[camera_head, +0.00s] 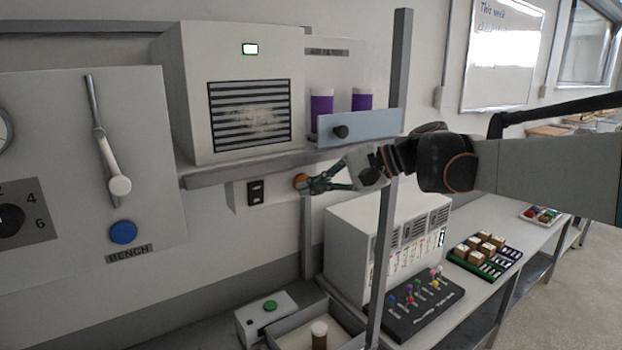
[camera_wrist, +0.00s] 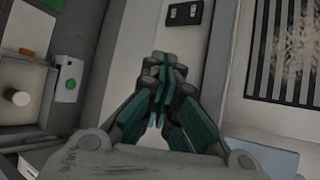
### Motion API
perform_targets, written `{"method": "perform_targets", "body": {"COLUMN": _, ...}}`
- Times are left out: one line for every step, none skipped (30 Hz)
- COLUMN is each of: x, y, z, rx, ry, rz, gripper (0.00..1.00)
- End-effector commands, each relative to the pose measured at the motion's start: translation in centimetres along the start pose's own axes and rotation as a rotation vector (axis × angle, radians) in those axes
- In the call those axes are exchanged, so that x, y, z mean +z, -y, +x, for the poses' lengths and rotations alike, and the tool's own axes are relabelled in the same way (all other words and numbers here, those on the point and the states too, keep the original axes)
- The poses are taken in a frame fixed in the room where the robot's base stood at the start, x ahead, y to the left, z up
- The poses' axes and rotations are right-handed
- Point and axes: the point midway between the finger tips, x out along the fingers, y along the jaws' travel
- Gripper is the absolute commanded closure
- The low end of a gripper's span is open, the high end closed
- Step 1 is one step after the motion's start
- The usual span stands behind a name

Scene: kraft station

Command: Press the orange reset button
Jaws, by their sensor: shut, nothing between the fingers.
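The orange reset button (camera_head: 300,181) is round and sits on a pale box on the wall, under the shelf, to the right of a black switch. My gripper (camera_head: 312,184) comes in from the right with its fingertips beside the button, overlapping its edge in the head view. I cannot tell whether they touch it. In the wrist view my gripper (camera_wrist: 162,64) is shut and empty, its tips pointing at the pale box below the black switch (camera_wrist: 186,12). The button is hidden behind the fingers there.
The shelf (camera_head: 260,164) runs just above, carrying a vented box (camera_head: 240,90) and a drawer (camera_head: 358,127). A metal post (camera_head: 388,220) stands close to my gripper. Below are a green button box (camera_head: 268,313) and a white cabinet (camera_head: 350,240). A blue button (camera_head: 123,232) is at left.

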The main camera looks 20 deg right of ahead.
Motion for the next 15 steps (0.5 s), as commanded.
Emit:
{"method": "perform_targets", "body": {"x": 0.4, "y": -0.1, "z": -0.1, "rx": 0.000, "ry": 0.000, "rz": 0.000, "gripper": 1.00}}
{"method": "perform_targets", "body": {"x": 0.4, "y": -0.2, "z": -0.2, "rx": 0.000, "ry": 0.000, "rz": 0.000, "gripper": 1.00}}
{"method": "perform_targets", "body": {"x": 0.5, "y": -0.3, "z": -0.4, "rx": 0.000, "ry": 0.000, "rz": 0.000, "gripper": 1.00}}
{"method": "perform_targets", "body": {"x": 0.6, "y": -0.4, "z": -0.5, "rx": 0.000, "ry": -0.001, "rz": 0.000, "gripper": 1.00}}
{"method": "perform_targets", "body": {"x": 0.7, "y": -0.5, "z": -0.7, "rx": 0.000, "ry": -0.001, "rz": 0.000, "gripper": 1.00}}
{"method": "perform_targets", "body": {"x": 0.9, "y": -0.7, "z": -0.9, "rx": -0.001, "ry": -0.002, "rz": 0.000, "gripper": 1.00}}
{"method": "perform_targets", "body": {"x": 1.0, "y": -0.8, "z": -1.1, "rx": -0.001, "ry": -0.002, "rz": 0.000, "gripper": 1.00}}
{"method": "perform_targets", "body": {"x": 1.1, "y": -0.9, "z": -1.3, "rx": -0.001, "ry": -0.002, "rz": 0.001, "gripper": 1.00}}
{"method": "perform_targets", "body": {"x": 1.3, "y": -1.1, "z": -1.5, "rx": 0.000, "ry": -0.001, "rz": 0.001, "gripper": 1.00}}
{"method": "perform_targets", "body": {"x": 1.5, "y": -1.2, "z": -1.7, "rx": 0.000, "ry": -0.001, "rz": 0.001, "gripper": 1.00}}
{"method": "perform_targets", "body": {"x": 1.6, "y": -1.4, "z": -1.9, "rx": 0.000, "ry": 0.000, "rz": 0.001, "gripper": 1.00}}
{"method": "perform_targets", "body": {"x": 1.8, "y": -1.6, "z": -2.1, "rx": 0.000, "ry": 0.000, "rz": 0.001, "gripper": 1.00}}
{"method": "perform_targets", "body": {"x": 1.9, "y": -1.7, "z": -2.3, "rx": 0.000, "ry": -0.001, "rz": 0.001, "gripper": 1.00}}
{"method": "perform_targets", "body": {"x": 2.1, "y": -1.9, "z": -2.5, "rx": 0.000, "ry": -0.001, "rz": 0.001, "gripper": 1.00}}
{"method": "perform_targets", "body": {"x": 2.2, "y": -2.0, "z": -2.8, "rx": -0.001, "ry": -0.002, "rz": 0.001, "gripper": 1.00}}
